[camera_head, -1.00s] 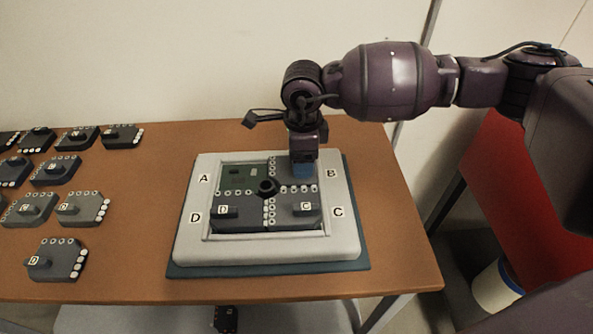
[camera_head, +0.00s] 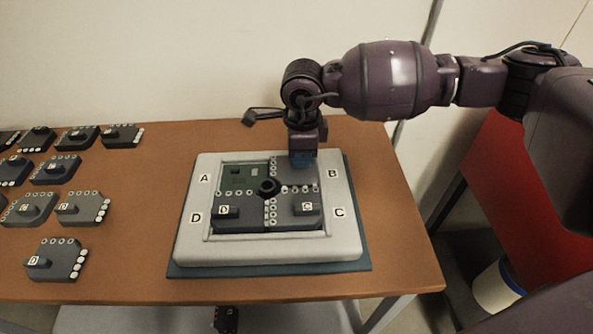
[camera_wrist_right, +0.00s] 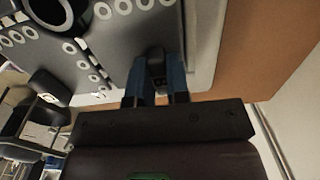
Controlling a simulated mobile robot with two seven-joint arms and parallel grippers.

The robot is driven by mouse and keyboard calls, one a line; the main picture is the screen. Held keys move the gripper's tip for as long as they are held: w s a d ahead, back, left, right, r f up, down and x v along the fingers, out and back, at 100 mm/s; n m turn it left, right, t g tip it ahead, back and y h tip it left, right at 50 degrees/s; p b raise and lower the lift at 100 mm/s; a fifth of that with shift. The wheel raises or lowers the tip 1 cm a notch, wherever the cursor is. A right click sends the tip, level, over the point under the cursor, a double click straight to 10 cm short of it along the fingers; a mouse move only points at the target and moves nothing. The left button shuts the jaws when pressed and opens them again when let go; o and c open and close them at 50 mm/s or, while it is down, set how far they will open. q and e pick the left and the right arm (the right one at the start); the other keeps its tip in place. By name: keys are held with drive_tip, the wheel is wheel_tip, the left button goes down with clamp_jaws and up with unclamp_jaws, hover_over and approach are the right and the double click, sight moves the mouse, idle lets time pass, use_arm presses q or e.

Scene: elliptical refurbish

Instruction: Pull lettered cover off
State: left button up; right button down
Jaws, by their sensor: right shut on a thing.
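A light grey frame (camera_head: 345,240) lettered A, B, C and D lies on the table. Its A quarter is uncovered and shows a green circuit board (camera_head: 236,178). The dark grey cover C (camera_head: 300,212) and cover D (camera_head: 235,214) sit in their quarters. My right gripper (camera_head: 302,161) is above the B quarter. I cannot tell whether cover B is raised. My left gripper is not in view.
Several dark and grey covers (camera_head: 54,260) lie on the left of the brown table (camera_head: 130,215). A dark round knob (camera_head: 267,187) stands at the frame's centre. The wall is close behind, and the table's right side is bare.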

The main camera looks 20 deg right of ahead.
use_arm(q)
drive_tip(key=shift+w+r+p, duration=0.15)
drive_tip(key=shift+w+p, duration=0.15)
drive_tip(key=shift+p, duration=0.05)
use_arm(e)
drive_tip(key=shift+s+d+f, duration=0.2)
drive_tip(key=shift+s+f, duration=0.05)
drive_tip(key=shift+f, duration=0.35)
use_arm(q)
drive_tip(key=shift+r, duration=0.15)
use_arm(e)
drive_tip(key=shift+r, duration=0.3)
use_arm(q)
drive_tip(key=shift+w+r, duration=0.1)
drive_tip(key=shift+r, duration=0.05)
use_arm(e)
drive_tip(key=shift+w+r, duration=0.15)
drive_tip(key=shift+r, duration=0.05)
